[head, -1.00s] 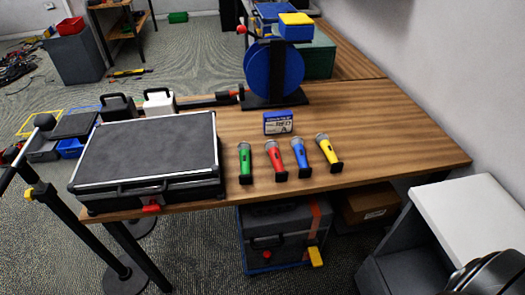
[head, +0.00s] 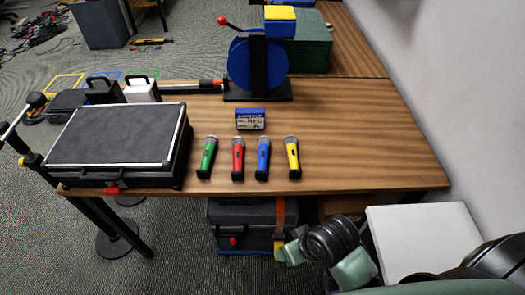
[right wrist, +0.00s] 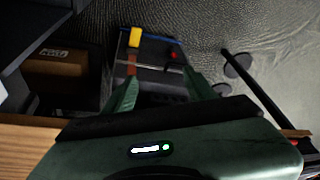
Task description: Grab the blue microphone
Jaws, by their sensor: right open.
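The blue microphone (head: 263,155) stands in a small black holder near the table's front edge in the head view. It is third from the left in a row with a green microphone (head: 209,155), a red microphone (head: 238,156) and a yellow microphone (head: 291,155). My right arm shows at the bottom right of the head view, in front of and below the table edge. My right gripper (right wrist: 160,78) is open and empty in the right wrist view, with no microphone between its fingers. My left gripper is not in view.
A black case (head: 115,140) lies left of the microphones. A blue box (head: 250,120) and a blue reel (head: 245,62) are behind them. A toolbox (head: 240,222) sits under the wooden table (head: 370,150). A white-topped cabinet (head: 420,235) stands right. The table's right part is clear.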

